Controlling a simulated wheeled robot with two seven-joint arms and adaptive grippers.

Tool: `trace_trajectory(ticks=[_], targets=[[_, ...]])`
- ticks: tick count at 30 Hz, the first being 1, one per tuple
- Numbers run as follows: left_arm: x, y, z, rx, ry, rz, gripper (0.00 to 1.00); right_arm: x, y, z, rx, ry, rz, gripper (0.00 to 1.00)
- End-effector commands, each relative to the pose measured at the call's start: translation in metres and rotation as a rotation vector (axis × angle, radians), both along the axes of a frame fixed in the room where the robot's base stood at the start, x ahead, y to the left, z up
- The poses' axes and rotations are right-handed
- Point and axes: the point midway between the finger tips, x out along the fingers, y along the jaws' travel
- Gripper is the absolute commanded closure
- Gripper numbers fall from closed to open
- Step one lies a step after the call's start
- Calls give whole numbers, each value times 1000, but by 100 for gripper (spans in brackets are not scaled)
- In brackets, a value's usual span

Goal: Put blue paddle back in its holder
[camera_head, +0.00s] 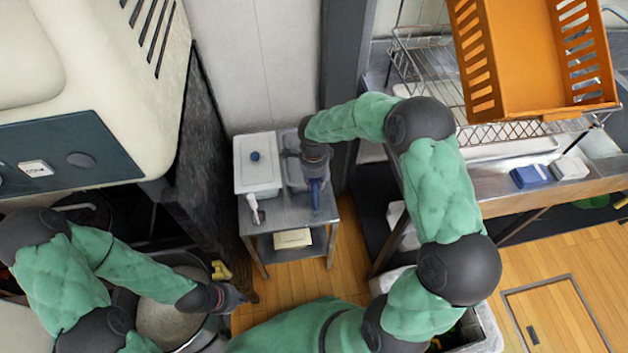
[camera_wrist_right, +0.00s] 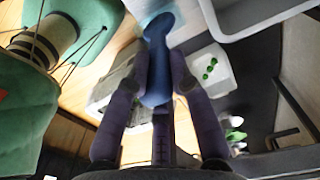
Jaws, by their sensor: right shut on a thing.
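The blue paddle (camera_head: 315,196) hangs below my right gripper (camera_head: 315,178) at the right front part of the small metal cart (camera_head: 290,222). In the right wrist view, the blue paddle (camera_wrist_right: 158,65) stands between the two fingers of my right gripper (camera_wrist_right: 158,85), which are shut on it. I cannot clearly make out a holder for the blue paddle; the gripper covers that area. My left gripper (camera_head: 232,298) is at the right rim of a large pot, and its fingers are too dark and small to read.
A white lidded box (camera_head: 243,181) with a blue knob stands on the cart, with a white paddle (camera_head: 254,207) at its front. The large pot (camera_head: 160,320) is at lower left. An orange crate (camera_head: 530,60) sits on a rack at upper right. Two sponges lie on the right counter.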

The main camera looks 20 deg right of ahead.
Motion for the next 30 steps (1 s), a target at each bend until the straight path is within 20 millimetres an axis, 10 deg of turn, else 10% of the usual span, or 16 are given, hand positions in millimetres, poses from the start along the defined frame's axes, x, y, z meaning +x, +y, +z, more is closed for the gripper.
trace_trajectory(ticks=[29,30], targets=[[0,0,-20,0,0,0,100,0,0,-24,0,-1,0,100],[0,0,-20,0,0,0,100,0,0,-24,0,-1,0,66]])
